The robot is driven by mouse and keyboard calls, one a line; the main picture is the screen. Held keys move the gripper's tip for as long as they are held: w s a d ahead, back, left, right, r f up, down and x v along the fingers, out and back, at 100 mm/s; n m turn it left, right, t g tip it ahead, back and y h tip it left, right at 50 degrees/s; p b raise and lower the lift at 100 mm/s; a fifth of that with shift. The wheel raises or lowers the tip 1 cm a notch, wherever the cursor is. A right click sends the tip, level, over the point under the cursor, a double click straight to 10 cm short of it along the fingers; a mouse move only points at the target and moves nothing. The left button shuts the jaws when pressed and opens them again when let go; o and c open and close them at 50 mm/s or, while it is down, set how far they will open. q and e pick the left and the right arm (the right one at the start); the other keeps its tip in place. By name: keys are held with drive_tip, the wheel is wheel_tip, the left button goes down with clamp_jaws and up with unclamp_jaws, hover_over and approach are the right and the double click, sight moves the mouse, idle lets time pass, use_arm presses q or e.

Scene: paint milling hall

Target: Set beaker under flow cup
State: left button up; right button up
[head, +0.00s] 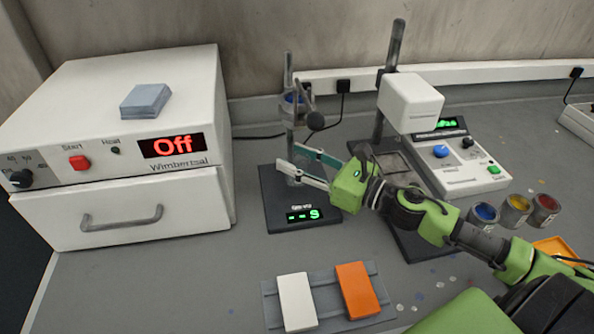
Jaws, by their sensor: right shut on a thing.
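The flow cup (294,103) is a small grey and blue cup held on a thin upright post. Its dark base (290,222) carries a green-lit display. My right gripper (287,160) reaches in from the right, below the cup and over the base. Its two fingers are shut on a small clear beaker (292,179), which is hard to make out against the post and fingers. The beaker appears roughly below the cup; I cannot tell whether it touches the base or is centred. My left gripper is not in view.
A white oven (125,150) reading "Off" stands at left, with a blue-grey block (146,100) on top. A white bench instrument (455,165) stands at right, near several paint pots (515,210). A grey rack (330,295) holds white and orange panels in front. Bench left of it is clear.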

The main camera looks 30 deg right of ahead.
wheel_tip(320, 180, down, 3)
drive_tip(key=shift+w+f, duration=0.15)
drive_tip(key=shift+f, duration=0.05)
drive_tip(key=shift+f, duration=0.25)
drive_tip(key=o, duration=0.9)
drive_tip(key=shift+o, duration=0.2)
drive_tip(key=shift+r, duration=0.1)
